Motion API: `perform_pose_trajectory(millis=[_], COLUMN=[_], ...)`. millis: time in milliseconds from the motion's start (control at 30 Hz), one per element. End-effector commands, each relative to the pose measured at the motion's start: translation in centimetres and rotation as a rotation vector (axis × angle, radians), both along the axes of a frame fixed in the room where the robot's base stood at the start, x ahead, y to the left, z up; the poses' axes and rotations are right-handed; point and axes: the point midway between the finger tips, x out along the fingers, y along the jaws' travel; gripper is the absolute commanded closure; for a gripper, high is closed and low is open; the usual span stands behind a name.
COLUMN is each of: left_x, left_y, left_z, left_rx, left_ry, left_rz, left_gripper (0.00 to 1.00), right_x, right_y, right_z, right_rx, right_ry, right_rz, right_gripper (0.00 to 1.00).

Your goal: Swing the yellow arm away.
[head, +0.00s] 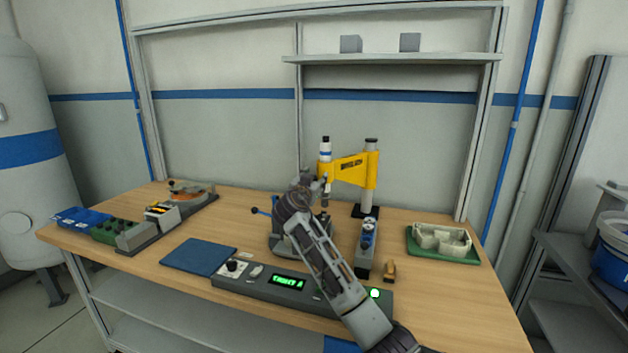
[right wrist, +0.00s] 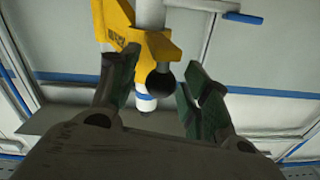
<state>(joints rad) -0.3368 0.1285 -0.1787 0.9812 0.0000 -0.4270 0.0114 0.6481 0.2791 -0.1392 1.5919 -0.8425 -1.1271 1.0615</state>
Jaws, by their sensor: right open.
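The yellow arm (head: 351,167) reaches left from a grey post on a dark base (head: 366,211) at the back of the bench. A white cylinder with blue bands and a black cap (head: 325,150) stands at its left end. My right gripper (head: 318,182) is close to that left end, partly hiding what is below. In the right wrist view, the yellow arm (right wrist: 118,22) is just beyond my open fingers (right wrist: 155,82). A dark round knob (right wrist: 160,86) shows between them; I cannot tell whether they touch it. My left gripper is not in view.
A grey fixture (head: 283,243) stands behind my right forearm. A control box with a green display (head: 287,281) lies in front. A blue mat (head: 199,257) lies left, and a green tray with a pale part (head: 458,258) right. A shelf (head: 400,59) hangs above.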

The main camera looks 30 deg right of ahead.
Motion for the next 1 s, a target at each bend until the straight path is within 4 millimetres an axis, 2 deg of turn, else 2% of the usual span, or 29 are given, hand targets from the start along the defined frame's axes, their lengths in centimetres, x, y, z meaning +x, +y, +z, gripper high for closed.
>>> perform_pose_trajectory(millis=[133, 500, 1000], left_x=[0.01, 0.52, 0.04], left_y=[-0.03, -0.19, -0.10], left_z=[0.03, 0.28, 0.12], left_rx=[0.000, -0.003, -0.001], left_ry=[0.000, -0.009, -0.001], left_rz=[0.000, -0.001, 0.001], left_gripper=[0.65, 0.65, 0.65], right_x=[-0.01, 0.03, -0.47], right_y=[0.01, 0.09, 0.13], right_z=[0.00, 0.06, 0.13], right_rx=[0.000, 0.000, 0.001], right_ry=[0.000, -0.002, -0.006], right_rz=[0.000, 0.002, 0.026], right_gripper=[0.54, 1.00, 1.00])
